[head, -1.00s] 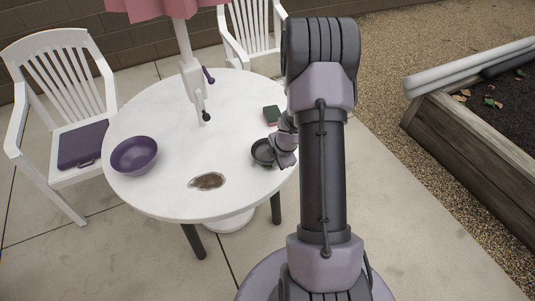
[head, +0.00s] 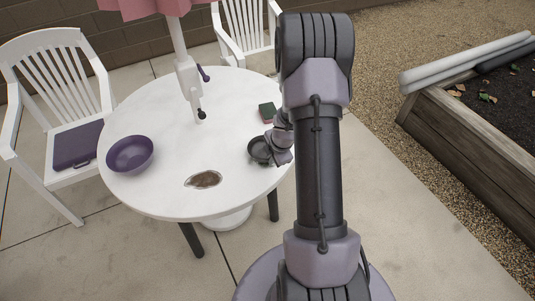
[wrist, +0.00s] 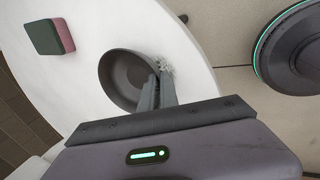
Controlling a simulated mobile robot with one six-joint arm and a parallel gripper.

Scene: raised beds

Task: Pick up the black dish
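The black dish (head: 258,150) is a small round, shallow dish at the right edge of the white round table (head: 225,110). In the wrist view the dish (wrist: 122,72) shows from above, with its near right rim at my fingers. My gripper (wrist: 158,82) has one finger inside the dish and one outside, close together with the rim between them. It looks shut on the rim. In the head view my gripper (head: 277,150) is partly hidden by its own wrist. I cannot tell any gap between dish and tabletop.
A purple bowl (head: 130,155), a brown patterned oval piece (head: 203,179) and a green-and-pink block (head: 267,112) lie on the table. A parasol pole (head: 187,75) rises from it. White chairs (head: 62,80) stand around.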

